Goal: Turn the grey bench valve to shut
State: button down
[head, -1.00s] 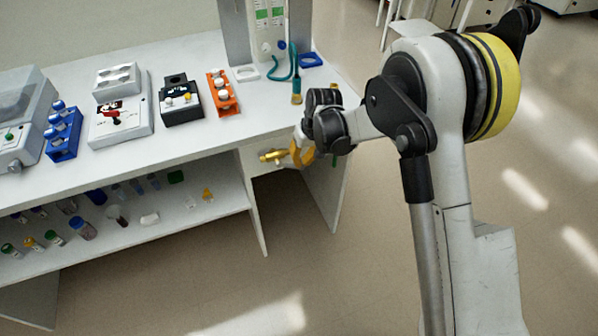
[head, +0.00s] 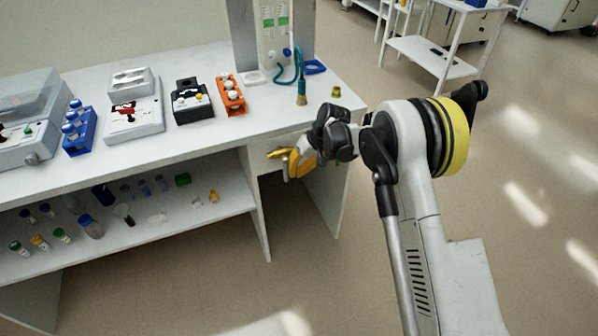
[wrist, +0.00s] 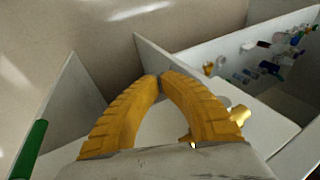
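A brass valve fitting (head: 277,153) sticks out from the bench front below the worktop, near its right end. In the wrist view brass parts (wrist: 239,115) show beside and behind the right finger. No grey handle can be made out; my gripper may hide it. My gripper (wrist: 160,77) has two curved yellow fingers whose tips meet, with nothing seen between them. In the head view my gripper (head: 289,176) is right in front of the fitting and overlaps it. I cannot tell whether they touch.
A green bar (wrist: 29,150) stands at the wrist view's left edge. The white bench (head: 215,130) carries an orange rack (head: 229,94), a blue rack (head: 80,131) and boxes. The lower shelf (head: 140,235) holds several vials. The floor in front is clear.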

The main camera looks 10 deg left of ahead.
jog(key=shift+s+a+f+g+y, duration=0.25)
jog(key=shift+a+g+y, duration=0.15)
jog(key=shift+y, duration=0.3)
jog(key=shift+b, duration=0.3)
